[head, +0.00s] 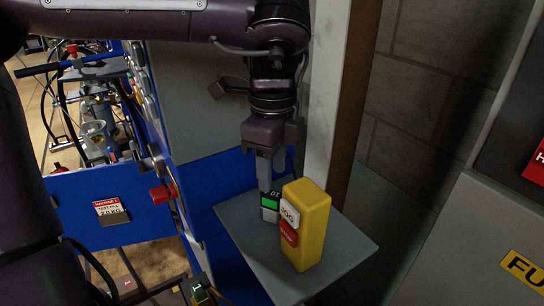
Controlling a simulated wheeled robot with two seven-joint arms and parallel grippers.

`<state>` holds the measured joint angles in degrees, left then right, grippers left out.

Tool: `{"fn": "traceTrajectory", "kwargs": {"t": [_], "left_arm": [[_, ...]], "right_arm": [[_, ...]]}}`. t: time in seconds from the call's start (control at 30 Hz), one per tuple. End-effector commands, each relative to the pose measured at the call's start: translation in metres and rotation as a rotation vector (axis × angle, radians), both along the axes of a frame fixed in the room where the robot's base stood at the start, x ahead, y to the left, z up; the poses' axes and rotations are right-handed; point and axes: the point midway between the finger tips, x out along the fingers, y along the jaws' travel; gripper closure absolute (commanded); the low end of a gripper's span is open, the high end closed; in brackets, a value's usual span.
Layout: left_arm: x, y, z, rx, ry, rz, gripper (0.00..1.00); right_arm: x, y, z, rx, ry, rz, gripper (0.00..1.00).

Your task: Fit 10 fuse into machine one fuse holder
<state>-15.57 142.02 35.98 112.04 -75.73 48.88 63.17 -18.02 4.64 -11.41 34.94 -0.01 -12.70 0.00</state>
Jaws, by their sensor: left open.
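My left gripper (272,178) hangs down from the arm at the top and is open, with its pale grey fingers just behind a yellow block (313,235). The block stands upright on a grey plate (250,250). No fuse or fuse holder can be made out for certain. My right gripper is not in view.
A blue panel (75,205) at left bears a red and white sign (110,210) with small print. A red knob (160,194) sticks out near it. A pale post and brown edge rise behind the plate. A grey cabinet (450,235) with a yellow "FU" label stands at right.

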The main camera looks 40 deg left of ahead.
Motion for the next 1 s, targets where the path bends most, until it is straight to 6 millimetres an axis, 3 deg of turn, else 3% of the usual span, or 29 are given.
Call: {"fn": "traceTrajectory", "kwargs": {"t": [0.27, 0.5, 0.77, 1.0], "left_arm": [[-0.001, 0.0, -0.042, -0.003, 0.005, 0.0, 0.58], [-0.001, 0.0, -0.06, -0.002, 0.0, 0.001, 0.58], [-0.001, 0.0, -0.062, -0.002, -0.001, 0.001, 0.58], [-0.001, 0.0, -0.062, -0.002, -0.001, 0.001, 0.86]], "right_arm": [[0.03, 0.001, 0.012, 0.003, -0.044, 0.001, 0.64], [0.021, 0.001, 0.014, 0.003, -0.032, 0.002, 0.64], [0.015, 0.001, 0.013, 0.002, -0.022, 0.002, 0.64], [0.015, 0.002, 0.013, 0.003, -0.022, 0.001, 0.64]]}}
